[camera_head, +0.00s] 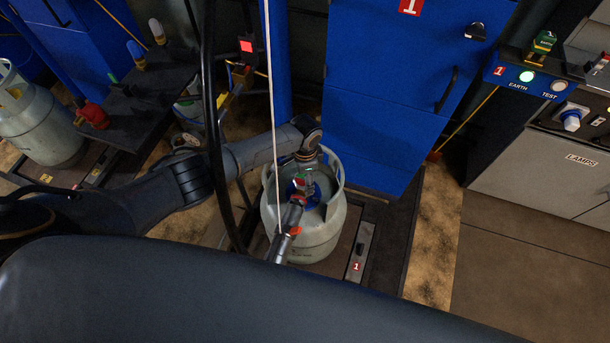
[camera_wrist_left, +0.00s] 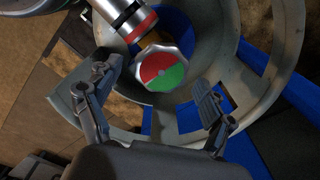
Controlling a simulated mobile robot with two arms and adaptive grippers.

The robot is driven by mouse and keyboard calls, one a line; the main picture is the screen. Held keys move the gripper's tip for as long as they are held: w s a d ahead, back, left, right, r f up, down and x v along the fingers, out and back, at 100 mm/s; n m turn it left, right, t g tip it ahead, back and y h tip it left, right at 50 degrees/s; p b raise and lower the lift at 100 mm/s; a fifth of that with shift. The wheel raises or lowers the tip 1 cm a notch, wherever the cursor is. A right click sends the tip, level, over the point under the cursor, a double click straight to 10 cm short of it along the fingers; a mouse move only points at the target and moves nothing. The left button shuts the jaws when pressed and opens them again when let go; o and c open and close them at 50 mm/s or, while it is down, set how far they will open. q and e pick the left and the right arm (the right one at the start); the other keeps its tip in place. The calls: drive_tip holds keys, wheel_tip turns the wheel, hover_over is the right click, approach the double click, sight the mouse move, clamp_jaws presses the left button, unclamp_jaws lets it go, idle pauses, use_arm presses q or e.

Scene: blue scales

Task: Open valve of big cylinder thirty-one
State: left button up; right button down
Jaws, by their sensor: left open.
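The big grey cylinder (camera_head: 322,232) stands on a scale marked with a red 1 (camera_head: 357,266). Its number thirty-one is not readable. In the left wrist view its valve knob (camera_wrist_left: 163,69), half red and half green with a metal rim, sits inside the cylinder's collar (camera_wrist_left: 262,98). A hose connector (camera_wrist_left: 130,20) with a red band reaches the valve from the upper left. My left gripper (camera_wrist_left: 158,100) is open, one finger on each side of the knob and a little short of it. It grips nothing; contact cannot be seen. In the head view my left arm (camera_head: 245,152) hides part of the cylinder.
A second grey cylinder (camera_head: 40,120) stands at far left beside a dark bench. A blue cabinet (camera_head: 385,95) is right behind the big cylinder. A thin cable and a black hose hang in front. A grey LAMPS cabinet (camera_head: 545,165) stands right; floor before it is clear.

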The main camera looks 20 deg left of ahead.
use_arm(q)
drive_tip(key=shift+c, duration=0.4)
drive_tip(key=c, duration=1.1)
